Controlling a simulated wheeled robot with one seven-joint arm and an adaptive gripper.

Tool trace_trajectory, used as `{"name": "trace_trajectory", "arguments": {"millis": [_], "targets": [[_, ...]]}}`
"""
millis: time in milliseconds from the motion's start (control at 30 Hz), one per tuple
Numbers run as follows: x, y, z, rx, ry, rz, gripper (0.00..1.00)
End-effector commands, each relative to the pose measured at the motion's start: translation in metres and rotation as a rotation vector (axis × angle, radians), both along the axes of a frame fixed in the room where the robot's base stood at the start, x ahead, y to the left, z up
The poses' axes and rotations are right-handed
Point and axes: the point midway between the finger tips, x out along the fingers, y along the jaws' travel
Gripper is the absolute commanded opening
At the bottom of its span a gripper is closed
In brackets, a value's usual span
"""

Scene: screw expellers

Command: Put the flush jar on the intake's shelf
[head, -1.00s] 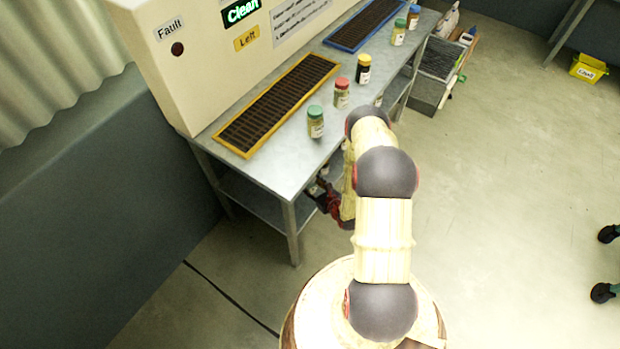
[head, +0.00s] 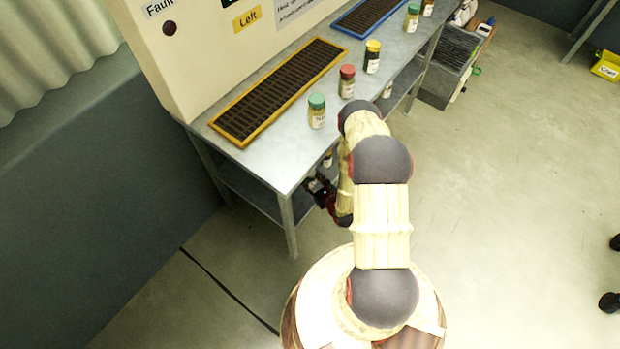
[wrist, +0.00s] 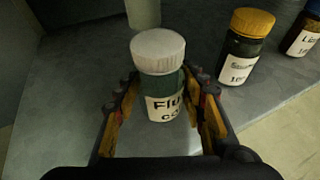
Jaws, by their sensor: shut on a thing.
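The flush jar (wrist: 160,85) has a white lid, a dark green band and a white label reading "Flu…". In the wrist view it stands upright between the fingers of my gripper (wrist: 159,92), which is shut on it. I cannot tell whether its base touches the grey surface below. In the head view my gripper (head: 319,190) is at the front edge of the bench, around the level of its lower shelf (head: 245,190). The held jar cannot be made out there. The bench carries a yellow-framed grate (head: 280,92) beside a pale cabinet.
In the wrist view a yellow-lidded jar (wrist: 241,47) and a dark jar (wrist: 303,33) stand to the right, and a pale cylinder (wrist: 143,12) behind. Several jars, including a green-lidded one (head: 317,112), line the bench top's front. A grey crate (head: 450,68) stands beyond.

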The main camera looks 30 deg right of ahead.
Motion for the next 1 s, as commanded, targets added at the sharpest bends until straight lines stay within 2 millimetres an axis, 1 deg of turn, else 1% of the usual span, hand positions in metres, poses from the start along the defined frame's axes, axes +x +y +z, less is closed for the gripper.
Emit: {"name": "trace_trajectory", "arguments": {"millis": [33, 67, 300, 367, 633, 733, 867, 1000], "targets": [[0.000, 0.000, -0.003, 0.000, -0.001, 0.000, 0.02], [0.000, 0.000, -0.002, 0.000, 0.000, 0.000, 0.42], [0.000, 0.000, -0.001, 0.000, 0.000, 0.000, 0.56], [0.000, 0.000, -0.001, 0.000, 0.000, 0.000, 0.59], [0.000, 0.000, -0.001, 0.000, 0.000, 0.000, 0.59], [0.000, 0.000, 0.003, 0.000, 0.000, 0.000, 0.59], [-0.017, 0.000, 0.010, 0.002, 0.003, -0.002, 0.59], [-0.044, 0.000, 0.022, 0.002, 0.002, -0.004, 0.59]]}}
